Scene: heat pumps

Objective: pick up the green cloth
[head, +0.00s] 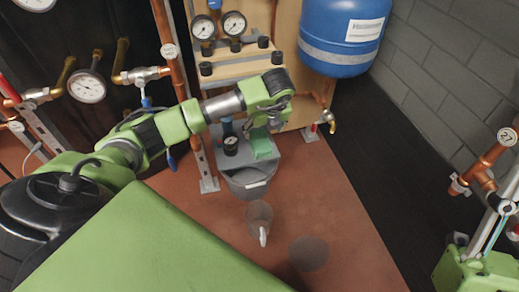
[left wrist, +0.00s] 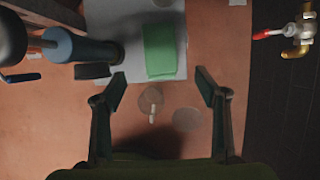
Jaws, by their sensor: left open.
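The green cloth (head: 262,146) lies on the top of a grey cabinet or box (head: 291,160) in the middle of the head view. In the left wrist view the cloth (left wrist: 160,50) is a green folded rectangle on the pale grey surface, beyond my fingertips. My left gripper (head: 268,124) hangs over the back of the cloth in the head view. In the left wrist view its two fingers (left wrist: 158,82) are spread wide with nothing between them. I cannot tell the exact height above the cloth. My right gripper does not show clearly.
A grey bucket (head: 248,183) stands in front. A blue tank (head: 342,35) and a brass tap (head: 330,121) are behind to the right. Pipes with gauges (head: 87,86) stand left. Reddish floor is open right.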

